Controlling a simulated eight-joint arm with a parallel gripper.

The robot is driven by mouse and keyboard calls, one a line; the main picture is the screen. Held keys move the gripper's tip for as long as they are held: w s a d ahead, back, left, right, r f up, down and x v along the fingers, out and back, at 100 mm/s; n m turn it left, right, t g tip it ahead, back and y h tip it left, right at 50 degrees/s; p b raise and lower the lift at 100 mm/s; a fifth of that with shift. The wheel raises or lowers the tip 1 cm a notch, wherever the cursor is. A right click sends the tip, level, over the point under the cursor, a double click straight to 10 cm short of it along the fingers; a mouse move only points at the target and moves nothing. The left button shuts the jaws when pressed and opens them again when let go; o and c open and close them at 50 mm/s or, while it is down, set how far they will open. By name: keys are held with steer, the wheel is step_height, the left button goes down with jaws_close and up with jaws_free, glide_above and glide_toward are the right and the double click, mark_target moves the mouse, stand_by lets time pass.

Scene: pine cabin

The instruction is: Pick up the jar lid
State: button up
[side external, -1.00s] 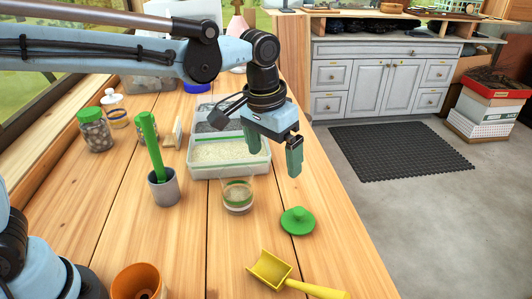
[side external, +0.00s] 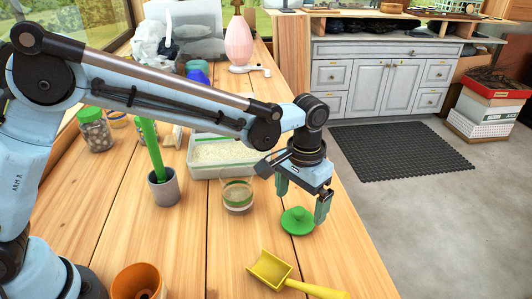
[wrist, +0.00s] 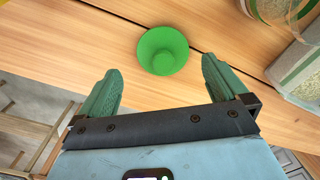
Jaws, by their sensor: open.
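The jar lid (side external: 297,221) is a green round lid with a knob on top, lying flat on the wooden table near its right edge. My gripper (side external: 302,206) is open and points down just above and slightly behind the lid, with nothing between its fingers. In the wrist view the lid (wrist: 163,51) lies ahead of the two green fingers (wrist: 158,88), roughly centred between them and apart from both. A glass jar (side external: 237,196) with a green and white band stands open to the left of the lid.
A yellow scoop (side external: 270,270) lies in front of the lid. A grey cup (side external: 163,188) with a green-handled tool stands left of the jar. A tray (side external: 220,152) of pale grains is behind. An orange pot (side external: 137,283) is at front left. The table edge drops off to the right.

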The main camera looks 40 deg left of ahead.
mark_target(299, 211)
step_height(299, 211, down, 5)
steer(key=shift+w+a+f, duration=0.1)
steer(key=shift+a, duration=0.05)
steer(key=c, duration=0.9)
